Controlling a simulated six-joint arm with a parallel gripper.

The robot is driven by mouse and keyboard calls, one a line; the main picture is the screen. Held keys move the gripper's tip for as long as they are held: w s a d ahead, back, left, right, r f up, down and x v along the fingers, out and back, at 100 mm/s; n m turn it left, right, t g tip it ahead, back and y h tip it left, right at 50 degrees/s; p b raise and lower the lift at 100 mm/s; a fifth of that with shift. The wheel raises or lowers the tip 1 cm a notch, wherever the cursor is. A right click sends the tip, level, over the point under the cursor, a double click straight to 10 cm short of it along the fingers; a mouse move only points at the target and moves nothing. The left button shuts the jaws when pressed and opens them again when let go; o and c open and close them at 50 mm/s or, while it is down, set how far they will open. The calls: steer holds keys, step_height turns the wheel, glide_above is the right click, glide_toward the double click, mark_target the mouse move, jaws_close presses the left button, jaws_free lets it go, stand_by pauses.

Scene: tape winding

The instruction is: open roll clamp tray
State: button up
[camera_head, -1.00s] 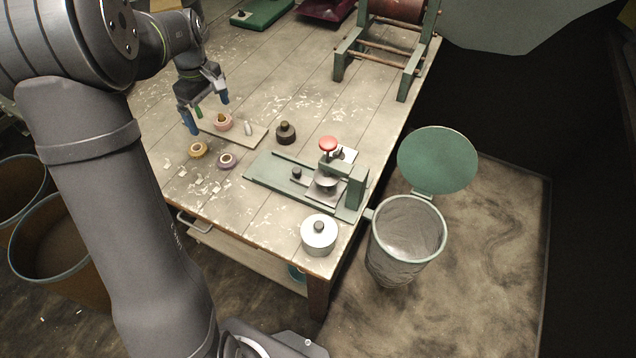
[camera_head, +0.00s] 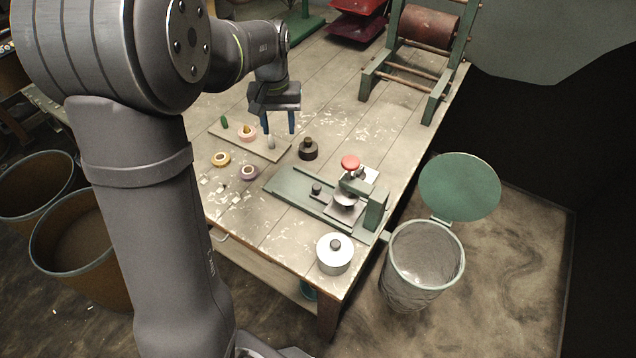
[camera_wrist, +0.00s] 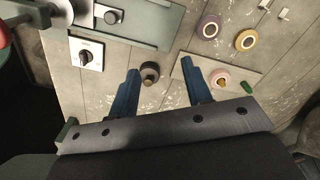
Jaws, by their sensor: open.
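The roll clamp device is a flat green base (camera_head: 297,194) on the table's right half. It carries a grey tray plate (camera_head: 335,209) with a small dark knob (camera_head: 317,187), and a red-topped press (camera_head: 350,162) stands over it. In the wrist view the base (camera_wrist: 150,22) runs along the top, with the dark knob (camera_wrist: 112,16) on it. My gripper (camera_head: 278,130) is open and empty, above the wooden board and behind the clamp, apart from it. Its blue fingers (camera_wrist: 162,87) show in the wrist view, with a dark round weight (camera_wrist: 150,72) near the left finger.
A wooden board (camera_head: 226,135) holds a pink roll (camera_head: 247,133), a green piece and a pale peg. Yellow (camera_head: 221,159) and purple (camera_head: 249,172) rolls lie in front.

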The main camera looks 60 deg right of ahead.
mark_target(316, 186)
steer(key=s+r+m, duration=0.1)
steer(key=s+m, duration=0.9)
steer(key=m, duration=0.1)
steer(key=f, duration=1.7)
steer(key=shift+s+d, duration=0.1)
steer(key=shift+d, duration=0.1)
jaws_close()
